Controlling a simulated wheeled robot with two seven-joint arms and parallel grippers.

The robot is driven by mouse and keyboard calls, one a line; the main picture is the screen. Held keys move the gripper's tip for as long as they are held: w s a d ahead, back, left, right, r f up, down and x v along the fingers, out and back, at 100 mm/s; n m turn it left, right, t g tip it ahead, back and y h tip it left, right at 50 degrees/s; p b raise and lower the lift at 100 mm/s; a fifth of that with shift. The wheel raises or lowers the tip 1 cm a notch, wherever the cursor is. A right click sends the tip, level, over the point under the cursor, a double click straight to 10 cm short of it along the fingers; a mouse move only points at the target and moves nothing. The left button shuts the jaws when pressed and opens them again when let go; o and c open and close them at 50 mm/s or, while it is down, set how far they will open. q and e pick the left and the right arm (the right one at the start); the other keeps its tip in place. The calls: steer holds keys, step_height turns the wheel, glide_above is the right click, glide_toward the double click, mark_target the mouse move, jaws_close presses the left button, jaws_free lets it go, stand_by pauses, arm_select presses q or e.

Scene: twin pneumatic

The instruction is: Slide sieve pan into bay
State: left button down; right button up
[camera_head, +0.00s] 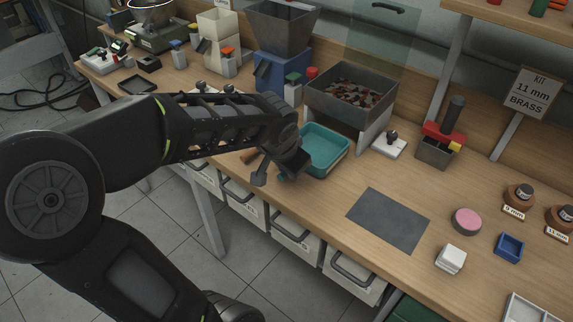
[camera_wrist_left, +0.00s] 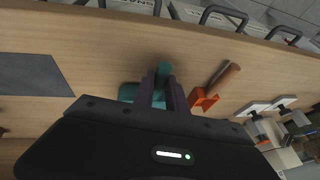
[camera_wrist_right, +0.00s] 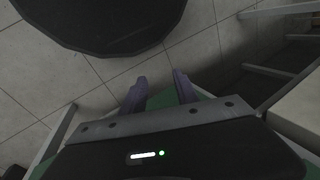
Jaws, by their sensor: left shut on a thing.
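The teal sieve pan (camera_head: 326,151), a shallow rectangular tray, sits on the bench just in front of the grey bin on legs (camera_head: 352,100). The space under that bin, between its side walls, looks like the bay; the pan's far end is close to it, and I cannot tell whether it is inside. My left gripper (camera_head: 287,172) is shut on the pan's teal handle (camera_wrist_left: 163,70) at the front. In the left wrist view most of the pan is hidden behind the gripper. My right gripper (camera_wrist_right: 160,88) is open and empty, low over the floor.
An orange tool with a wooden handle (camera_wrist_left: 226,75) lies beside the left gripper. A white block with a black knob (camera_head: 389,144) stands right of the bin. A blue hopper machine (camera_head: 282,65) stands left of it. A dark mat (camera_head: 388,220) lies flat to the right.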

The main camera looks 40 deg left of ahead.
stand_by(0.3)
arm_select(q)
steer(key=shift+a, duration=0.1)
steer(key=shift+w+b, duration=0.6)
steer(key=shift+w, duration=2)
glide_toward(325, 142)
steer(key=shift+p+x, duration=0.4)
steer(key=shift+x, duration=2.3)
steer(key=shift+w, duration=0.15)
steer(key=shift+f+b, duration=0.2)
steer(key=shift+b, duration=0.1)
steer(key=c, duration=1.3)
jaws_free()
